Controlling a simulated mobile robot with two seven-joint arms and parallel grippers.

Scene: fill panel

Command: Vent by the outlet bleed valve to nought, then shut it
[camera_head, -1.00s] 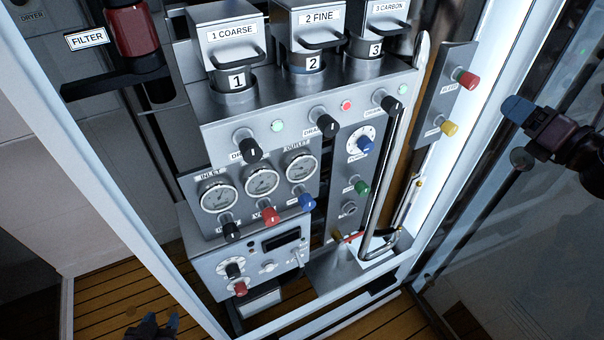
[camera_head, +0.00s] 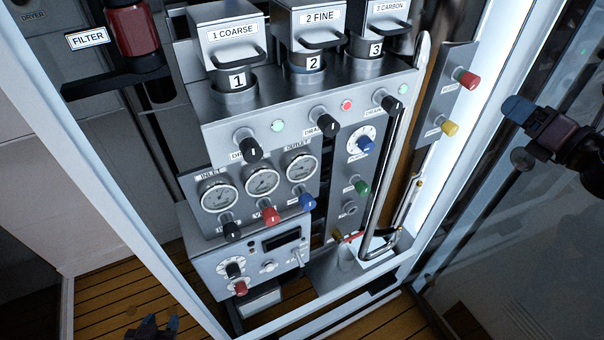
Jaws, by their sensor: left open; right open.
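The outlet gauge (camera_head: 301,166) is the right one of three round dials on the grey panel; its needle is too small to read surely. Below it is a blue knob (camera_head: 307,202), whose label is too small to read. A red knob (camera_head: 270,216) and a black knob (camera_head: 231,230) sit below the middle gauge (camera_head: 262,182) and the inlet gauge (camera_head: 219,199). My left gripper (camera_head: 155,326) is open and empty at the bottom edge, well below and left of the knobs. My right gripper (camera_head: 517,109) is open and empty at the right, away from the panel.
Three canisters (camera_head: 314,40) stand above, with black drain knobs (camera_head: 323,127) below. A side plate (camera_head: 445,100) carries red and yellow knobs. A bent metal pipe (camera_head: 383,180) runs down the panel's right. White frame posts (camera_head: 120,170) flank the opening.

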